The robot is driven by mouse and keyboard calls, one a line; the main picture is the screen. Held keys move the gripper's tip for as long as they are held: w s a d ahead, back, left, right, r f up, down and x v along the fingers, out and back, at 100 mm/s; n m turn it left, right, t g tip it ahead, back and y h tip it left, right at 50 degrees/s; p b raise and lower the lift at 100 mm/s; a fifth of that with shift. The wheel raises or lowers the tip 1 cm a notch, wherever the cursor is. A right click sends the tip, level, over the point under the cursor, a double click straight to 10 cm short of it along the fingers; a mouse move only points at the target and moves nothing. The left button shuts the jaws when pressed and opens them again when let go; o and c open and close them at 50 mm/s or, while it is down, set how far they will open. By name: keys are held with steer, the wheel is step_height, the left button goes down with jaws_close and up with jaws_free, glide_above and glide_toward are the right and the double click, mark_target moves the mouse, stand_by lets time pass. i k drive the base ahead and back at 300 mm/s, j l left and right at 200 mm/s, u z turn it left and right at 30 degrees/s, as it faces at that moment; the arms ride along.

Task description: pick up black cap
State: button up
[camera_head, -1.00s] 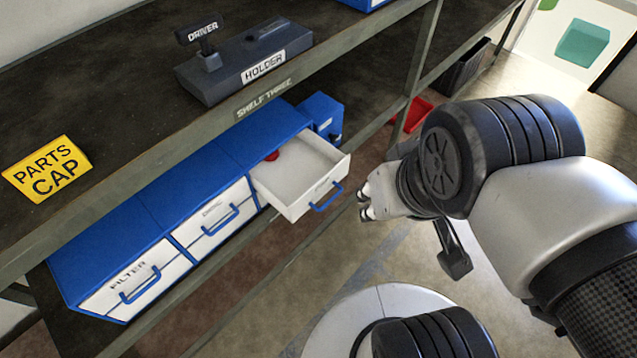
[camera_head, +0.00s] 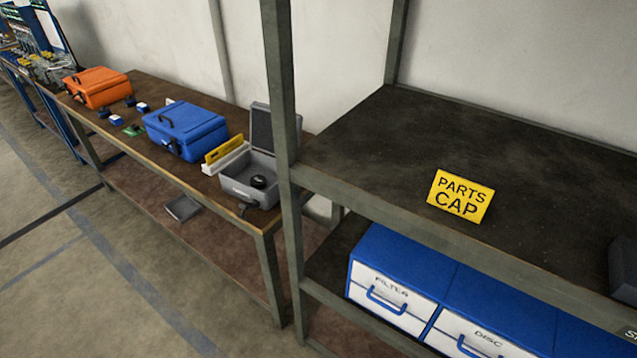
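A small round black object (camera_head: 258,182) sits in an open grey case (camera_head: 240,190) on the wooden workbench, left of the shelf post. It may be the black cap, but it is too small to be sure. A yellow sign reading "PARTS CAP" (camera_head: 460,196) stands on the dark upper shelf (camera_head: 400,140), with no cap seen beside it. My gripper is outside the current view.
The workbench (camera_head: 150,90) also holds a blue case (camera_head: 186,130), an orange case (camera_head: 98,87) and small parts. A metal post (camera_head: 282,120) stands between bench and shelf. Blue drawer units (camera_head: 400,262) sit below the shelf. The floor at left is open.

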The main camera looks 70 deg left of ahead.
mark_target(259, 182)
steer(key=u, duration=2.85)
steer(key=i+j+z, duration=0.1)
steer(key=z, duration=1.05)
steer(key=i+j+z, duration=0.3)
steer(key=j, duration=0.4)
steer(key=i+j+z, duration=0.25)
steer(key=j, duration=0.45)
steer(key=j+z, duration=0.3)
steer(key=j, duration=0.45)
steer(key=j+z, duration=0.3)
steer(key=j, duration=2.2)
